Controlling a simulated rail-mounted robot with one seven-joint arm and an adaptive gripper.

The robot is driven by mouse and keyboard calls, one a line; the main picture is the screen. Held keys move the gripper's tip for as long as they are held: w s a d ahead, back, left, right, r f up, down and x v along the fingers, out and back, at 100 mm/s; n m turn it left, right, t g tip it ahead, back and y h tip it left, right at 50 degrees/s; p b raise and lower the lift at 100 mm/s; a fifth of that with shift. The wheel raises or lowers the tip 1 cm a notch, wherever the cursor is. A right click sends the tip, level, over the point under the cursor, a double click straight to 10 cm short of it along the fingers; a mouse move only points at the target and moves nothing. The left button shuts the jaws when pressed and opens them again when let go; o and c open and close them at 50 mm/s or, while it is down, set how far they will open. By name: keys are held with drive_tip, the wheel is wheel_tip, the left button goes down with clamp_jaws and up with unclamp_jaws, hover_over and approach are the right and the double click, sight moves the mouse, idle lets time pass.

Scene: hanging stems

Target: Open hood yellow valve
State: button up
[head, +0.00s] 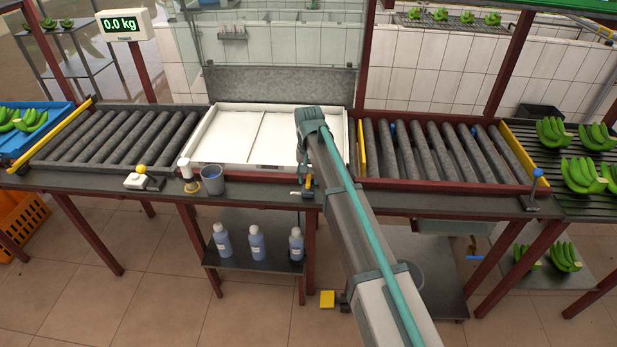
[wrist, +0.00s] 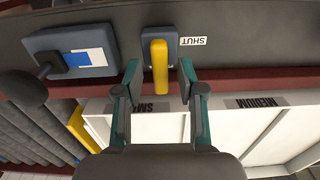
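The yellow valve handle (wrist: 160,68) stands on a small grey-blue plate (wrist: 172,35) on the dark ledge in the wrist view. A white label reading SHUT (wrist: 192,41) lies beside it, and the handle points away from the plate toward the white tray. In the head view the yellow valve (head: 309,181) shows small beside my arm. My gripper (wrist: 159,73) is open, with one finger on each side of the handle's lower part. Gaps show between the fingers and the handle. My arm hides the fingers in the head view.
A grey box with a black knob (wrist: 70,55) sits left of the valve in the wrist view. The white tray (head: 210,150) lies between roller conveyors (head: 120,135). A grey cup (head: 212,180) and a yellow-topped button (head: 141,169) stand on the ledge.

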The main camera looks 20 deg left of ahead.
sight(309, 179)
drive_tip(key=shift+r, duration=0.15)
wheel_tip(309, 179, up, 12)
idle(0.7)
